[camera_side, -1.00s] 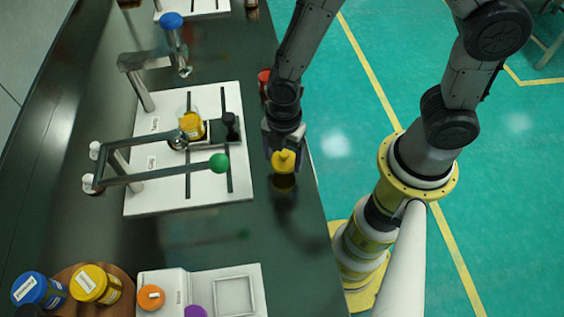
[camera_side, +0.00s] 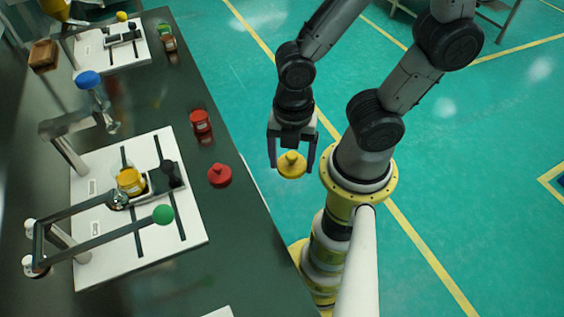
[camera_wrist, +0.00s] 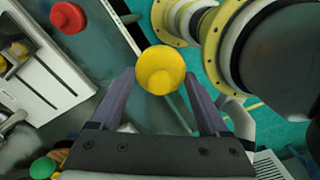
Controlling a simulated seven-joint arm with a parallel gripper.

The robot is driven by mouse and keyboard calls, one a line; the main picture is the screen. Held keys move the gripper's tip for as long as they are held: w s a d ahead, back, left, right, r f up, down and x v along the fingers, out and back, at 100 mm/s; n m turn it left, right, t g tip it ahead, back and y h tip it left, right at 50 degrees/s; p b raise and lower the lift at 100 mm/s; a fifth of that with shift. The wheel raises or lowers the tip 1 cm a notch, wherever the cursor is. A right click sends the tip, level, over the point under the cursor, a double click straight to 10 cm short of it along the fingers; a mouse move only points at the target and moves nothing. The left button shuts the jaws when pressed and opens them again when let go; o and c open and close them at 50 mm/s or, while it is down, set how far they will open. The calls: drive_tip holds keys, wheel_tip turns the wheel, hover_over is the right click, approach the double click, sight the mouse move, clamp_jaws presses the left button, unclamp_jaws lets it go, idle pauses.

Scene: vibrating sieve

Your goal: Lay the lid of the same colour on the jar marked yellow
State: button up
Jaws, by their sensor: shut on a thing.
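My gripper (camera_side: 292,155) is shut on a yellow lid (camera_side: 291,166) with a small knob on top. It holds the lid in the air, past the table's right edge in the side view, beside my own base. In the wrist view the lid (camera_wrist: 160,70) sits between the two fingertips. A jar with a yellow band (camera_side: 130,181) stands on the white sieve plate (camera_side: 190,238), beside a black clamp block. It is well to the left of my gripper. Its top looks clear and bare, though small in the picture.
A red lid (camera_side: 219,175) and a red jar (camera_side: 201,121) stand near the table's right edge. A metal arm with a green knob (camera_side: 163,214) reaches across the plate. A blue-topped post (camera_side: 89,80) stands behind. More small jars (camera_side: 167,38) are farther back.

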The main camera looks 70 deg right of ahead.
drive_tip(key=w+a+r, duration=0.3)
drive_tip(key=w, duration=0.5)
drive_tip(key=w+a+r, duration=0.3)
drive_tip(key=w+r, duration=0.1)
drive_tip(key=w, duration=0.3)
drive_tip(key=w+a+r, duration=0.3)
drive_tip(key=w+a, duration=0.1)
drive_tip(key=w, duration=0.4)
drive_tip(key=w+a+f, duration=0.2)
drive_tip(key=w+f, duration=0.1)
drive_tip(key=w, duration=1)
wheel_tip(320, 180, down, 9)
drive_tip(key=w, duration=0.1)
drive_tip(key=shift+d, duration=0.2)
drive_tip(key=shift+f, duration=0.5)
idle(0.4)
drive_tip(key=o, duration=1.2)
drive_tip(key=shift+c, duration=0.2)
